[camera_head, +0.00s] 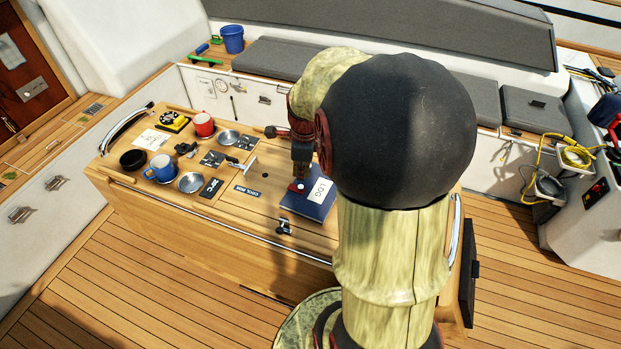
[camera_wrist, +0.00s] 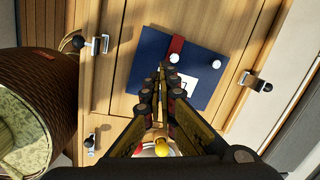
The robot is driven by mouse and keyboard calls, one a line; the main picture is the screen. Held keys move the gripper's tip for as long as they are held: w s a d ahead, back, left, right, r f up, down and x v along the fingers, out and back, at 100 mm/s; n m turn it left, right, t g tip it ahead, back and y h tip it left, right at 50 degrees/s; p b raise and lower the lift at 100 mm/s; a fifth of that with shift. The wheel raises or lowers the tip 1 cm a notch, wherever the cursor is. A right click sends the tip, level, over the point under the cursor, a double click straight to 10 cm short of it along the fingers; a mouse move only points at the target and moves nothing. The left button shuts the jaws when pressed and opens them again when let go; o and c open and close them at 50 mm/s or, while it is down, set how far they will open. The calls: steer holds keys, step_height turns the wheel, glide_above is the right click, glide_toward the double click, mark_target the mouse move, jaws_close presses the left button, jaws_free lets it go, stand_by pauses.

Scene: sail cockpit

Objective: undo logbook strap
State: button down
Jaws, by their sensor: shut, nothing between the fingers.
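The dark blue logbook (camera_head: 316,209) with a white LOG label lies on the wooden table, beneath my gripper (camera_head: 299,184). In the wrist view the logbook (camera_wrist: 150,52) lies flat, and a short red strap (camera_wrist: 178,45) crosses its upper edge. A white round stud (camera_wrist: 174,58) sits at the strap's lower end, and a second white stud (camera_wrist: 216,64) is to the right. My gripper (camera_wrist: 162,68) is shut and empty, its tips over the logbook just left of the strap. I cannot tell whether the tips touch it. My fingers hide part of the cover.
A blue mug (camera_head: 161,168), a red mug (camera_head: 204,124), metal bowls and small dark items stand on the table's left part. Metal latches with black knobs (camera_wrist: 257,83) flank the logbook. Bench seats run behind the table. Open deck lies in front.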

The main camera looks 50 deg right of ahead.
mark_target(310, 194)
steer(key=d+m, duration=0.1)
steer(key=s+d+f+m, duration=0.1)
steer(key=d+m+p, duration=0.1)
steer(key=shift+s+d+f, duration=0.15)
steer(key=shift+s+d, duration=0.05)
steer(key=shift+s, duration=0.05)
steer(key=f, duration=0.3)
steer(key=f+b, duration=0.1)
steer(key=f, duration=0.2)
steer(key=w+f, duration=0.1)
steer(key=f, duration=0.3)
steer(key=shift+d, duration=0.2)
steer(key=shift+r, duration=0.1)
steer(key=shift+g, duration=0.3)
steer(key=shift+w+d+r, duration=0.1)
steer(key=shift+r, duration=0.05)
steer(key=shift+w+r, duration=0.1)
steer(key=shift+g, duration=0.3)
